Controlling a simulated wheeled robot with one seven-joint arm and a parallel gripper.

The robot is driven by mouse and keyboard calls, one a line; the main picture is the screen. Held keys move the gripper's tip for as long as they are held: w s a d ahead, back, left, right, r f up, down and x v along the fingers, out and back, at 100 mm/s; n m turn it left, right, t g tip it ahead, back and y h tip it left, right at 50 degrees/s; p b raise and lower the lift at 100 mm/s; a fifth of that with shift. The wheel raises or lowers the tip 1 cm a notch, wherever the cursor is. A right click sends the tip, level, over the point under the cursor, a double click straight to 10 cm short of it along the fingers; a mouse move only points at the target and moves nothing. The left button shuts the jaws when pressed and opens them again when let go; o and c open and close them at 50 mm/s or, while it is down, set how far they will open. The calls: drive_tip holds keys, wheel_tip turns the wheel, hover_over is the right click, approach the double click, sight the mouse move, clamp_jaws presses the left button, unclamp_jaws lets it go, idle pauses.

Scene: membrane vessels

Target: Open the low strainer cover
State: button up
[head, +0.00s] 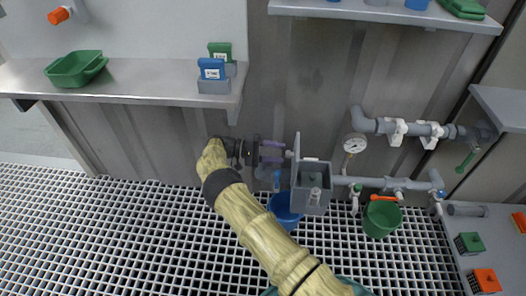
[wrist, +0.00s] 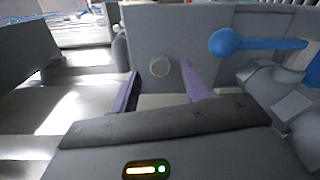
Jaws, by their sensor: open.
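The low strainer is a grey box (head: 312,196) on the pipework near the wall, its top open with a small grey fitting showing. A flat grey cover (head: 296,148) stands upright along its left edge. In the wrist view a grey panel, apparently this cover (wrist: 205,72), fills the middle, with a pale round knob (wrist: 160,67) on its face. My gripper (head: 284,152) reaches in from the left with purple fingers. They are open and point at the cover's outer face. In the wrist view the fingers (wrist: 162,82) lie either side of the knob; contact cannot be told.
A blue valve lever (wrist: 230,42) is close to the right finger. A blue bucket (head: 284,212) and a green bucket (head: 381,217) stand below. A pressure gauge (head: 355,143) and pipes lie right of the box. A shelf (head: 150,82) overhangs left.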

drive_tip(key=a+b, duration=0.1)
drive_tip(key=a, duration=0.1)
drive_tip(key=a+b, duration=0.1)
drive_tip(key=b, duration=0.1)
drive_tip(key=a+b, duration=0.1)
drive_tip(key=a, duration=0.1)
drive_tip(key=shift+w+a+r+b, duration=0.1)
drive_tip(key=shift+w+a+b, duration=0.2)
drive_tip(key=shift+w, duration=0.05)
drive_tip(key=shift+s, duration=0.15)
idle(0.4)
